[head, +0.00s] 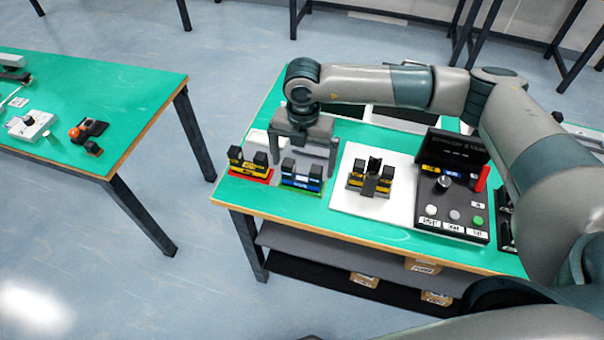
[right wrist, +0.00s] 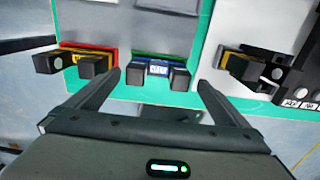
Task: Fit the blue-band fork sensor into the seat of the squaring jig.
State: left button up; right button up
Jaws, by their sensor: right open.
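The blue-band fork sensor (head: 301,177) is a black two-pronged block with a blue band, standing on a green base on the near left of the table. In the right wrist view the sensor (right wrist: 158,71) lies between my finger lines. My right gripper (head: 304,158) is open, fingers pointing down, with one finger either side of the sensor; I cannot tell whether they touch it. A dark fixture with yellow bands (head: 355,181) on a white board looks like the squaring jig; its seat is not clear. My left gripper is not in view.
A yellow-band sensor (head: 236,165) on a red base stands just left of the blue one. A black control box (head: 450,213) with buttons and a raised display stands right of the white board (head: 398,208). A second green table (head: 130,90) is at the left, across a floor gap.

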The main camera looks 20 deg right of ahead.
aim_at(302, 178)
jog(key=shift+w+a+f+p, duration=0.1)
jog(key=shift+f+p, duration=0.45)
jog(key=shift+f, duration=1.05)
jog(key=c, duration=1.2)
